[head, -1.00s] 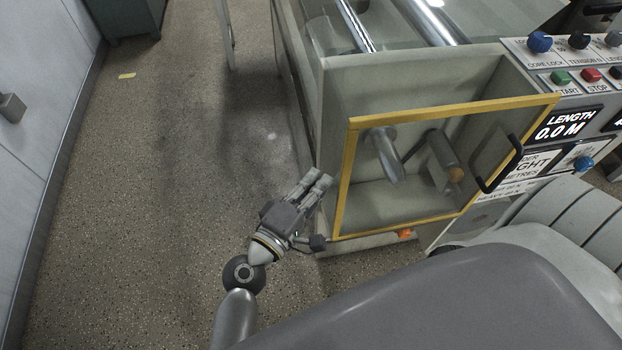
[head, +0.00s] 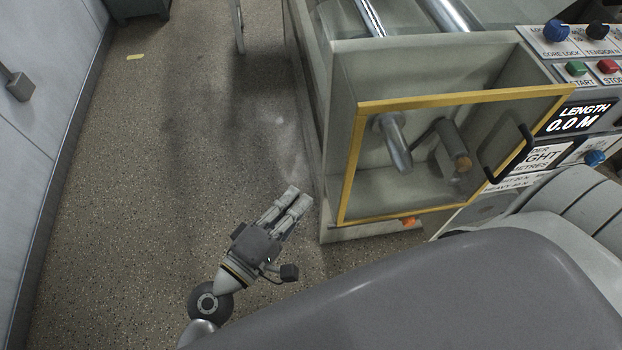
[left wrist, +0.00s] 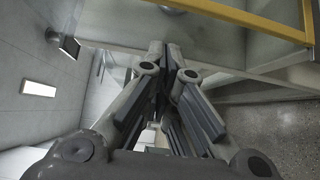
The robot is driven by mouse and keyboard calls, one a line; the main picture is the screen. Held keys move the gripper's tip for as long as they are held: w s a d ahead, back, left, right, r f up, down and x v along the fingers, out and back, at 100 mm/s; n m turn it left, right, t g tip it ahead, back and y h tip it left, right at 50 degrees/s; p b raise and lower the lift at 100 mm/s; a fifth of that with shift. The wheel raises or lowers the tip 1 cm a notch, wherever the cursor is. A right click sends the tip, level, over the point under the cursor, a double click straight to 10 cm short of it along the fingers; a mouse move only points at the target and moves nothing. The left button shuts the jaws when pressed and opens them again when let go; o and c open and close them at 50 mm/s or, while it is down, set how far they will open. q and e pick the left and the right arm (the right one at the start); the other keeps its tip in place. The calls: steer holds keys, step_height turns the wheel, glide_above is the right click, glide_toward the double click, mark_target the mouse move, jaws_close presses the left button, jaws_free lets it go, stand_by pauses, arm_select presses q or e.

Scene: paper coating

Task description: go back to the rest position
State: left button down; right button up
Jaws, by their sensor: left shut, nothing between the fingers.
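My left gripper (head: 296,198) is out over the speckled floor, left of the coating machine's yellow-framed door (head: 345,170). It is shut and empty, and a gap shows between it and the machine in the head view. In the left wrist view its fingers (left wrist: 168,50) come together at the tips, with the machine's yellow frame (left wrist: 250,18) above and to the right. My right gripper is not in view.
The machine's clear-fronted box holds a metal roller (head: 395,145) behind the door, which has a black handle (head: 508,153). A control panel (head: 580,100) with knobs and a length display is at right. A grey wall (head: 50,80) runs along the left. Floor between is open.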

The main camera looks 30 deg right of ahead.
arm_select(q)
steer(key=shift+v, duration=1.4)
steer(key=shift+w, duration=0.1)
steer(key=a+f+m+g+y+p, duration=0.1)
steer(key=a+f+y, duration=0.5)
steer(key=f, duration=0.9)
steer(key=a+f+m+y+p, duration=0.1)
steer(key=a+f+y, duration=0.2)
steer(key=a+f, duration=0.9)
steer(key=s+a+f+m+g+y, duration=0.1)
steer(key=s+a+f, duration=0.15)
steer(key=f, duration=0.25)
steer(key=s+a+f+m+g+y+p, duration=0.1)
steer(key=s+a+f+y, duration=0.1)
steer(key=s+f, duration=0.25)
steer(key=s+a+f+g+y, duration=0.1)
steer(key=s+a+f, duration=0.1)
steer(key=f, duration=0.4)
steer(key=s+a+f+m+g+y, duration=0.1)
steer(key=s+a+f+m, duration=0.1)
steer(key=s, duration=0.6)
steer(key=s+a+f+m+g+y+p, duration=0.1)
steer(key=s+a+f+g+y, duration=0.1)
steer(key=s+a+f, duration=0.2)
steer(key=s+a, duration=0.2)
steer(key=s, duration=0.2)
steer(key=shift+a+m, duration=0.2)
steer(key=shift+m, duration=0.2)
